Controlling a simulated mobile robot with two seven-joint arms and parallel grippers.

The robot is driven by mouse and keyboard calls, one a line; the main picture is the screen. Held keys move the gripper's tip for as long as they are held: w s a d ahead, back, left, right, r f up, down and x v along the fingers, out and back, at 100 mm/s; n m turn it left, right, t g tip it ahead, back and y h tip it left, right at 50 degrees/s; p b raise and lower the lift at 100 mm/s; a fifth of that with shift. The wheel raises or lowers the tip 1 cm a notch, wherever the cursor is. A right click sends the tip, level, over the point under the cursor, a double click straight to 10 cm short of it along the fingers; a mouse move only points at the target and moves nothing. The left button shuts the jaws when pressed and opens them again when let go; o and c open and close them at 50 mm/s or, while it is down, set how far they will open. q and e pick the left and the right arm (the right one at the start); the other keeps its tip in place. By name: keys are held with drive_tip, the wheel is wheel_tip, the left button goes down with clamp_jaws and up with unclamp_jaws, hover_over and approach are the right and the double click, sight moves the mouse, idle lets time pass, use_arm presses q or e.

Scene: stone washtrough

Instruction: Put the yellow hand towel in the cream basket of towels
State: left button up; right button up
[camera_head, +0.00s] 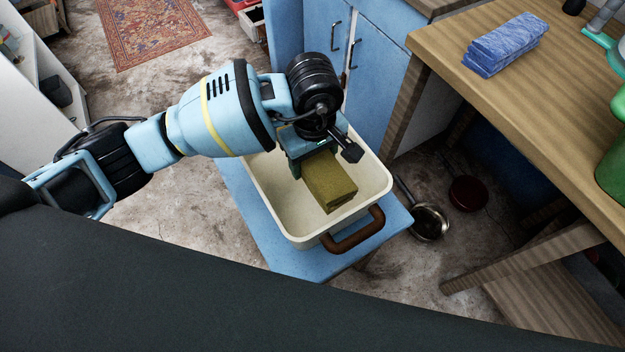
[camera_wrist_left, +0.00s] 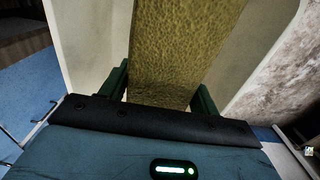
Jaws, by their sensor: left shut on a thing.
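The yellow hand towel (camera_head: 330,181) is a folded, olive-yellow block. My left gripper (camera_head: 315,160) is shut on its upper end. The towel hangs at or inside the mouth of the cream basket (camera_head: 293,223), which has a brown handle. In the left wrist view the towel (camera_wrist_left: 185,50) runs away from between the two green fingers (camera_wrist_left: 160,92), with cream basket walls (camera_wrist_left: 85,35) on both sides. I cannot tell whether the towel touches the basket floor. No other towel shows in the basket. My right gripper is not in view.
The basket stands on a small blue table (camera_head: 252,207). At right, a wooden table (camera_head: 530,100) carries a folded blue towel (camera_head: 505,43) and a green container (camera_head: 612,160). Pans (camera_head: 430,222) lie on the floor below. Blue cabinets (camera_head: 375,75) stand behind the basket.

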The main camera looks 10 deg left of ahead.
use_arm(q)
wheel_tip(320, 180, down, 8)
drive_tip(key=shift+r+b, duration=0.15)
drive_tip(key=shift+b, duration=0.2)
drive_tip(key=shift+f, duration=0.5)
drive_tip(key=shift+f+b, duration=0.3)
drive_tip(key=shift+f, duration=1.3)
drive_tip(key=shift+f, duration=0.15)
drive_tip(key=o, duration=1.2)
drive_tip(key=shift+c, duration=0.2)
